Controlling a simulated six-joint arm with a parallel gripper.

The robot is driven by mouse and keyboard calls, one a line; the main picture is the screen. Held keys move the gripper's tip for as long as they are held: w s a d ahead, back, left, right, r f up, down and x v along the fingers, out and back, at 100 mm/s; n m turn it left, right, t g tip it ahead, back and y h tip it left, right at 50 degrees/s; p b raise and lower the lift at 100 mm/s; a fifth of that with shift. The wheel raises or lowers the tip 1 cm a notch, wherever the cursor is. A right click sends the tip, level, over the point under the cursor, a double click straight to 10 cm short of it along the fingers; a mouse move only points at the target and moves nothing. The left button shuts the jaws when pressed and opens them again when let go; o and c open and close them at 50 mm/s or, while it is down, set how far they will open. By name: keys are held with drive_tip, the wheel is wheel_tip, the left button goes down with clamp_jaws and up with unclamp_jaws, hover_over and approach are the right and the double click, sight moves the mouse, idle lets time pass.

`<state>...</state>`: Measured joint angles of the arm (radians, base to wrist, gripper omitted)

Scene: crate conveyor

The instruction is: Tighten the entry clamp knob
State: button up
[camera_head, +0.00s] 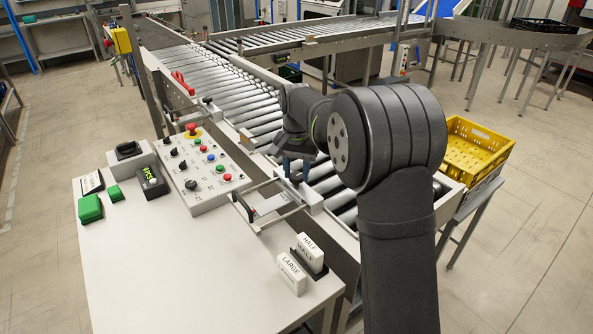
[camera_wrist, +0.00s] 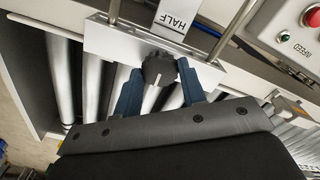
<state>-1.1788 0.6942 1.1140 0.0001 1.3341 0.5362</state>
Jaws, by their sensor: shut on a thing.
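The entry clamp knob (camera_wrist: 159,68) is dark and round with a pale pointer line, and sits on a light clamp block (camera_wrist: 110,42) in the wrist view. My gripper (camera_wrist: 158,78) has its two blue fingers on either side of the knob and is shut on it. In the head view my gripper (camera_head: 294,168) reaches down to the clamp block (camera_head: 311,200) at the conveyor's near edge. The knob is mostly hidden there by the fingers. A plate marked HALF (camera_wrist: 177,16) lies between the clamp's two rods.
A control panel (camera_head: 205,168) with buttons and dials stands on the white table (camera_head: 175,285), left of the clamp. HALF (camera_head: 311,249) and LARGE (camera_head: 291,275) blocks stand at the table's right. The roller conveyor (camera_head: 222,93) runs behind. A yellow crate (camera_head: 480,150) is at right.

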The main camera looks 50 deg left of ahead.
sight(297, 175)
drive_tip(key=shift+m, duration=0.4)
drive_tip(key=o, duration=1)
wheel_tip(297, 175, up, 18)
drive_tip(key=shift+f, duration=0.25)
drive_tip(key=shift+f, duration=0.1)
idle(0.3)
wheel_tip(297, 175, down, 17)
drive_tip(key=shift+f, duration=0.2)
idle(0.4)
